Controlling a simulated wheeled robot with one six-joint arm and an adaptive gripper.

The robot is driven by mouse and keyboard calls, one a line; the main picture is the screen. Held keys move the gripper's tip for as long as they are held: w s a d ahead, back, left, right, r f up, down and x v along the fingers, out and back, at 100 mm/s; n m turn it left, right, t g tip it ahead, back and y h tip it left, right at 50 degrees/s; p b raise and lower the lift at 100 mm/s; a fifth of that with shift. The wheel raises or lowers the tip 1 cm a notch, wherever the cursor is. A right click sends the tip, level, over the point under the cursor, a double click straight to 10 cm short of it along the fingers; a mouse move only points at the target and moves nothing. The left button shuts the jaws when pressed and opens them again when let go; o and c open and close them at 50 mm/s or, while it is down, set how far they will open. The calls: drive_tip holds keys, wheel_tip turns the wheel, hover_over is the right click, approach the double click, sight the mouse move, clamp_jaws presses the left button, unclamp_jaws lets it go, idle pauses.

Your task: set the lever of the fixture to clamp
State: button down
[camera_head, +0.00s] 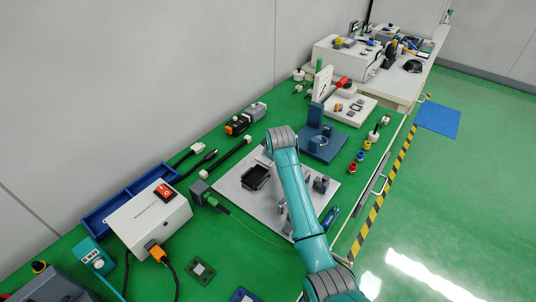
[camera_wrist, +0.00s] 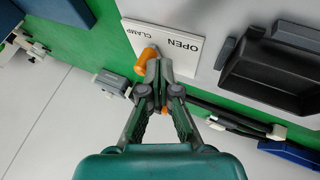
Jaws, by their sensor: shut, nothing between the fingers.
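In the wrist view, a white plate (camera_wrist: 178,42) carries the printed words OPEN and CLAMP, seen upside down. The lever's orange rounded end (camera_wrist: 147,58) shows at the plate's lower left edge, near the CLAMP word. My gripper (camera_wrist: 165,68) is shut, with its fingertips just right of the orange end. Whether they touch it I cannot tell. A small orange piece also shows lower down by the fingers, and the rest of the lever is hidden behind them. In the head view my arm hides the fingertips and the lever.
A black open tray (camera_wrist: 270,75) lies right of the plate; it also shows in the head view (camera_head: 257,177) on a grey base plate (camera_head: 235,185). A blue stand (camera_head: 315,135), a white box with a red switch (camera_head: 150,217) and several cables crowd the green bench.

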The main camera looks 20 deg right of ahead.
drive_tip(key=shift+w+d+n+y, duration=0.1)
drive_tip(key=shift+d+n+y, duration=0.25)
drive_tip(key=shift+n, duration=0.25)
drive_tip(key=shift+a, duration=0.15)
drive_tip(key=shift+w+a, duration=0.45)
drive_tip(key=shift+a, duration=0.15)
drive_tip(key=shift+a, duration=0.1)
